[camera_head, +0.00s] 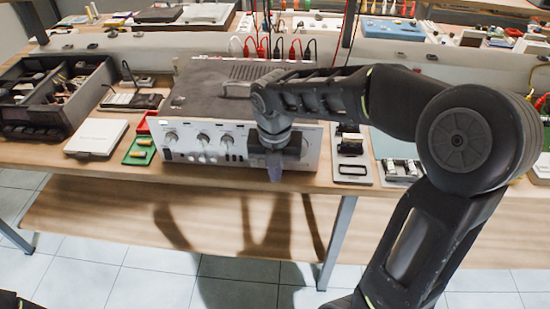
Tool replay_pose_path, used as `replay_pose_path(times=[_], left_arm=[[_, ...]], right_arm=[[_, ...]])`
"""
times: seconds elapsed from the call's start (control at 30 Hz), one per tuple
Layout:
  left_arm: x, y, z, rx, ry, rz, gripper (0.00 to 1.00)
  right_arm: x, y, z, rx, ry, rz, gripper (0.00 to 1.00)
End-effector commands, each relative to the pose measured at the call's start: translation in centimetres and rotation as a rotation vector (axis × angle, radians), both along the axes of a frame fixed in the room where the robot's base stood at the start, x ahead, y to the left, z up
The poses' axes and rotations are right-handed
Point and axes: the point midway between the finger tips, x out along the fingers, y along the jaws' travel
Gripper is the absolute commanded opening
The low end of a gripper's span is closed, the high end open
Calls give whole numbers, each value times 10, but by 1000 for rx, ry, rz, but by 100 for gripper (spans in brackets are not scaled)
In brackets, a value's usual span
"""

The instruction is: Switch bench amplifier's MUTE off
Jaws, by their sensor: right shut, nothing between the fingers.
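The bench amplifier (215,130) stands on the wooden bench, with a black top, a silver front panel and several round knobs on the left part of the panel. My right arm reaches in from the right. My right gripper (274,172) is shut and empty, pointing down in front of the right half of the panel. It hides that part of the panel, and I cannot tell whether it touches it. The MUTE control is too small or hidden to make out.
A white box (96,137) and a green board (140,148) lie left of the amplifier, near an open black case (50,95). A grey plate with a handle (352,165) lies to the right. Red and black cables rise behind. Free floor lies in front.

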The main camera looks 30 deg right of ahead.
Motion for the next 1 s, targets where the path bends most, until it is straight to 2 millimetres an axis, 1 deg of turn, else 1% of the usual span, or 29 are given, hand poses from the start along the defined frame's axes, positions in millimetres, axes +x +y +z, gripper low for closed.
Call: replay_pose_path(times=[0.03,0.1,0.3,0.67,0.73,0.8,0.87,1.0], left_arm=[[0,0,0,0,0,0,0],[0,0,4,0,0,0,0],[0,0,7,0,0,0,0],[0,0,7,0,0,0,0],[0,0,9,0,0,0,0],[0,0,16,0,1,0,0],[0,0,12,0,0,0,0],[0,0,12,0,1,0,0]], right_arm=[[2,-2,-8,0,2,0,0],[13,-10,-5,1,1,-2,0],[29,-22,-8,1,0,0,0],[32,-24,-9,1,-1,1,0],[33,-25,-8,1,-1,1,0],[36,-27,-7,-1,-2,0,0],[36,-27,-11,-3,-6,-1,0],[36,-27,-11,-3,-6,0,0]])
